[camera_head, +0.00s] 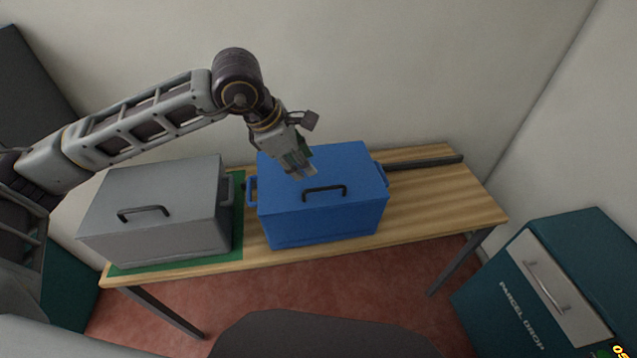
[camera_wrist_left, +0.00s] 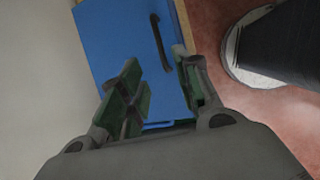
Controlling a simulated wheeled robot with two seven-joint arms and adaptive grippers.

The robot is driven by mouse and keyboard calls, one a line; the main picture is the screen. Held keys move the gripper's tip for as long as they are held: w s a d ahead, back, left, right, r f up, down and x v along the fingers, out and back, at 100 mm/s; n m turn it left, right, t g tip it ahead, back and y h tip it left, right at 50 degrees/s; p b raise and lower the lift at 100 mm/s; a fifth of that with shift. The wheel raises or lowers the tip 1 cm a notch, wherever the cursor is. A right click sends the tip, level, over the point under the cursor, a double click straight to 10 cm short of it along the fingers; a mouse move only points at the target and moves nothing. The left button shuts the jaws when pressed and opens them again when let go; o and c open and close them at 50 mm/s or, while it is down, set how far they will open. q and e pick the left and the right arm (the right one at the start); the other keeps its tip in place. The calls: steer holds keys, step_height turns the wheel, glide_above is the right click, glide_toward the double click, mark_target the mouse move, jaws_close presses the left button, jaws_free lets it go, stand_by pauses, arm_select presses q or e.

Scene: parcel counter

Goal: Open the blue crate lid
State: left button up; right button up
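The blue crate (camera_head: 318,220) stands on the wooden table with its lid (camera_head: 350,163) closed. A dark bar handle (camera_head: 325,191) lies along the lid near its front edge. My left gripper (camera_head: 303,174) is above the lid, a little behind and left of the handle, with its fingers pointing down. In the left wrist view the gripper (camera_wrist_left: 160,92) has its fingers apart with nothing between them; the blue lid (camera_wrist_left: 122,45) and the handle (camera_wrist_left: 160,42) show beyond the fingertips. My right gripper is in neither view.
A grey crate (camera_head: 160,215) with a closed lid and dark handle stands left of the blue one on a green mat (camera_head: 180,262). A dark rail (camera_head: 425,162) lies at the table's back right. A teal parcel drop cabinet (camera_head: 585,240) stands at right.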

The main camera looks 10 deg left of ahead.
mark_target(321, 188)
arm_select(q)
steer(key=p+x, duration=0.1)
steer(key=x, duration=0.8)
steer(key=shift+w+d+f+p, duration=0.1)
steer(key=shift+d+f+p, duration=0.05)
steer(key=shift+f+p, duration=0.25)
steer(key=shift+w+d+f, duration=0.2)
steer(key=shift+f, duration=0.3)
steer(key=shift+d+f, duration=0.1)
steer(key=shift+f, duration=0.15)
steer(key=c, duration=0.7)
jaws_close()
